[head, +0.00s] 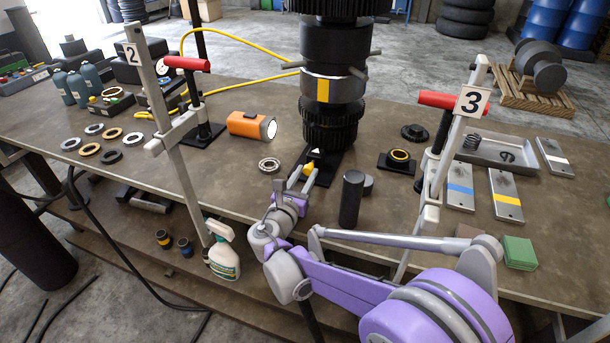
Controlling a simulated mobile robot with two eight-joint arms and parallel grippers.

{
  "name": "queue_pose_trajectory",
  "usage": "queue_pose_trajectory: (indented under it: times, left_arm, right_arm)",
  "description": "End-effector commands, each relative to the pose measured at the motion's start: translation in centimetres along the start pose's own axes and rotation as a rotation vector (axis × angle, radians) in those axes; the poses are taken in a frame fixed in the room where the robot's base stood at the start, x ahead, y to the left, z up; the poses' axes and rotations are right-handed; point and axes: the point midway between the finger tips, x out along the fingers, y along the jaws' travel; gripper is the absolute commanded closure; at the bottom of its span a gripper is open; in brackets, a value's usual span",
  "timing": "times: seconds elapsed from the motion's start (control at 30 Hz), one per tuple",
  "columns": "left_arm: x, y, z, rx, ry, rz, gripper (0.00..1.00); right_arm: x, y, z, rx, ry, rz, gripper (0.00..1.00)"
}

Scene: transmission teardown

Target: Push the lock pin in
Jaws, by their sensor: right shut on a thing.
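A tall black transmission stack (332,45) with a yellow mark stands on the bench, on a dark base plate (336,162). A small yellow piece, which looks like the lock pin (308,168), is at the front left edge of this base, low down. My right gripper (302,178) reaches up to it from the front. Its fingers are around the yellow piece, shut on it. The fingers partly hide the pin, so I cannot tell how deep it sits. My left gripper is not in view.
An orange flashlight (248,125) and a bearing ring (269,164) lie left of my gripper. A black cylinder (351,198) stands close on its right. Clamp post 2 (165,115) and clamp post 3 (448,150) rise on either side. A spray bottle (222,252) is in front.

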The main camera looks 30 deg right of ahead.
Motion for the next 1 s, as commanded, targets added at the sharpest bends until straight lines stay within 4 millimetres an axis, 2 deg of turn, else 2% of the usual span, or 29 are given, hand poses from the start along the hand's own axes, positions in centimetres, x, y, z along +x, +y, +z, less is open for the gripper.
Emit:
queue_pose_trajectory:
  times: [0.2, 0.47, 0.5, 0.63, 0.67, 1.0]
  left_arm:
    - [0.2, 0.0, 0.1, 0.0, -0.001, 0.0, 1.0]
    - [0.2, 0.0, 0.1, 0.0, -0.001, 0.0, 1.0]
    - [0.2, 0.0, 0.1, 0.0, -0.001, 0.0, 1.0]
    - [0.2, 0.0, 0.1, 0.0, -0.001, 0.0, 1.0]
    - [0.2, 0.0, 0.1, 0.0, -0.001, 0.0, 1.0]
    - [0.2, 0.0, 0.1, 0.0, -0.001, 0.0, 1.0]
  right_arm:
    - [2.6, -0.1, 0.0, -0.001, -0.001, -0.002, 1.0]
    - [2.8, 0.0, 0.1, -0.001, -0.001, -0.001, 1.0]
    - [2.8, 0.0, 0.1, -0.001, -0.002, -0.001, 0.6]
    - [2.8, 0.0, 0.1, -0.001, -0.001, -0.001, 0.37]
    - [2.8, 0.0, 0.1, -0.001, -0.001, -0.001, 0.34]
    - [2.4, 0.0, 0.0, 0.0, 0.0, 0.001, 0.34]
